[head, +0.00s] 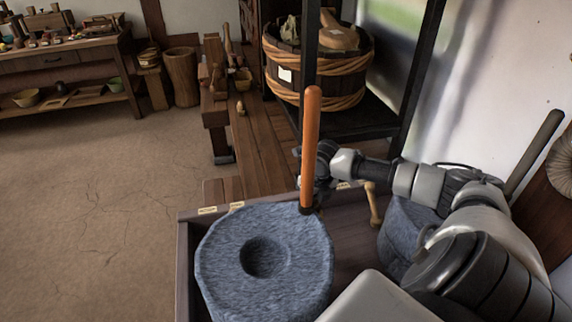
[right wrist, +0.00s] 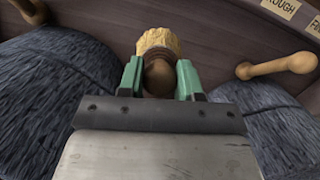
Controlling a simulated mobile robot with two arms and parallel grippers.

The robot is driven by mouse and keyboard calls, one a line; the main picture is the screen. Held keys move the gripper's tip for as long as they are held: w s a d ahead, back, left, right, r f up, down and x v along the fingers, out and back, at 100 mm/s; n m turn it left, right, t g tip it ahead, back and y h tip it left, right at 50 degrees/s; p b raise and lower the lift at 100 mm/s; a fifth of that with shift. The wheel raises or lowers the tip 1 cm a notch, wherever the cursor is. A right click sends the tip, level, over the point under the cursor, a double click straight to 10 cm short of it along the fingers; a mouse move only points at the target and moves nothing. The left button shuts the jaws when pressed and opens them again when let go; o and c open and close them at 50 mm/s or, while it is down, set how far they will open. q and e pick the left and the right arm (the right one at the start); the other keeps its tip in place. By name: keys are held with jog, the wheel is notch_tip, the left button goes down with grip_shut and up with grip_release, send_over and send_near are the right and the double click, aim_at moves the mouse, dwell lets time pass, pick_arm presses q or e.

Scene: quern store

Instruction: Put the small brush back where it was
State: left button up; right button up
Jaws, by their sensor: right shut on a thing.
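The small brush (right wrist: 157,42), with pale yellow bristles and a rounded brown wooden handle, is in the right wrist view. My right gripper (right wrist: 160,78) is shut on its handle between green fingertips, with the bristles pointing away from me. In the head view my right gripper is mostly hidden behind an upright orange handle (head: 311,140), and I cannot make out the brush there. The gripper is over the far side of a wooden bin (head: 184,270), near its labelled edge. Whether the brush touches anything is unclear. My left gripper is out of view.
A grey quern stone (head: 215,255) with a central hollow fills the bin's left; another stone (head: 400,225) stands right. A wooden peg (right wrist: 277,65) juts beside the gripper. A "ROUGH" label (right wrist: 282,7) is on the rim. A rope-bound tub (head: 285,75) stands behind.

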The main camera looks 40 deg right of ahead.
pick_arm(q)
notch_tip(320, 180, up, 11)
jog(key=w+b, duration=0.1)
jog(key=b, duration=0.1)
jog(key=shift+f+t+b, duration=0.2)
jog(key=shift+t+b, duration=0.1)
jog(key=shift+b, duration=0.05)
pick_arm(e)
jog(key=shift+w+a+f, duration=0.7)
jog(key=shift+w+f, duration=0.45)
jog(key=shift+f, duration=0.3)
jog(key=shift+w+a+f, duration=0.75)
jog(key=shift+w+f, duration=0.35)
jog(key=shift+f, duration=0.4)
jog(key=shift+w+a+f, duration=0.7)
jog(key=shift+w+f, duration=0.45)
jog(key=shift+f, duration=0.3)
jog(key=shift+f, duration=0.1)
jog(key=o, duration=1)
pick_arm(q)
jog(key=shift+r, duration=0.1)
